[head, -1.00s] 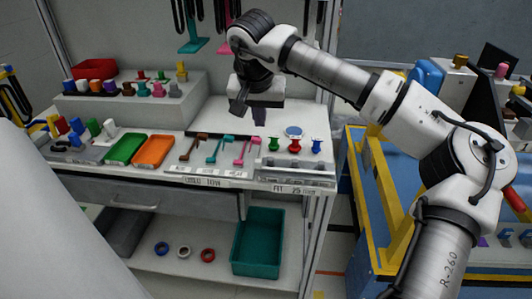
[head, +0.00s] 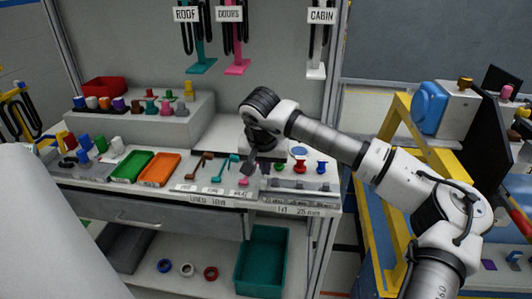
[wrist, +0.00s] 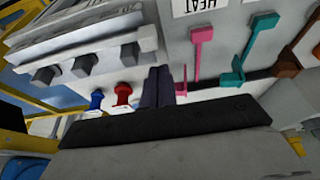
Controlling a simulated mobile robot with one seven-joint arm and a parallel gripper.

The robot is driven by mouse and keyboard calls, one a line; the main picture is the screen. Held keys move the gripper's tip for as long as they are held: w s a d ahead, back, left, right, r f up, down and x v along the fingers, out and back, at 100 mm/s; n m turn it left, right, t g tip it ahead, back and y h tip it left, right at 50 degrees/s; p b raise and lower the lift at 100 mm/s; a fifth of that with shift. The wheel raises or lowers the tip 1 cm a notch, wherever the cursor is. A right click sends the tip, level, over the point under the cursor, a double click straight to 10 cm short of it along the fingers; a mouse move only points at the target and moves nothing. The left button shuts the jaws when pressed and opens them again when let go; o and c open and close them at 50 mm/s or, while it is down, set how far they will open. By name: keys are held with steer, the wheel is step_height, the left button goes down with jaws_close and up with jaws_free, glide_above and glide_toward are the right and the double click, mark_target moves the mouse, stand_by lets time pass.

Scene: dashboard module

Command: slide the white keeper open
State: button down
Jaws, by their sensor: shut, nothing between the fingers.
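A white hanger (head: 316,62) hangs on the back wall under a CABIN label, with black loops around it. I take the white keeper to be part of it, but cannot make out a separate sliding piece. My gripper (head: 248,169) is low over the front of the bench, well below and left of the white hanger. In the wrist view my gripper (wrist: 158,86) points down with its dark fingers together and nothing between them. They are between a red spool-shaped peg (wrist: 122,93) and a pink L-shaped piece (wrist: 197,42). The white hanger is not in the wrist view.
Teal (head: 202,50) and pink (head: 236,50) hangers are left of the white one. Green (head: 131,166) and orange (head: 159,168) trays and small hooked pieces lie on the bench. A teal bin (head: 262,262) stands below. A yellow frame (head: 397,180) is at the right.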

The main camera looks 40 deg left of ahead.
mark_target(263, 181)
steer(key=shift+s+d, duration=0.7)
steer(key=shift+s, duration=0.35)
steer(key=shift+s+d+b, duration=0.35)
steer(key=shift+s+b, duration=0.15)
steer(key=shift+s, duration=0.05)
steer(key=shift+s+d, duration=0.1)
steer(key=shift+s, duration=0.15)
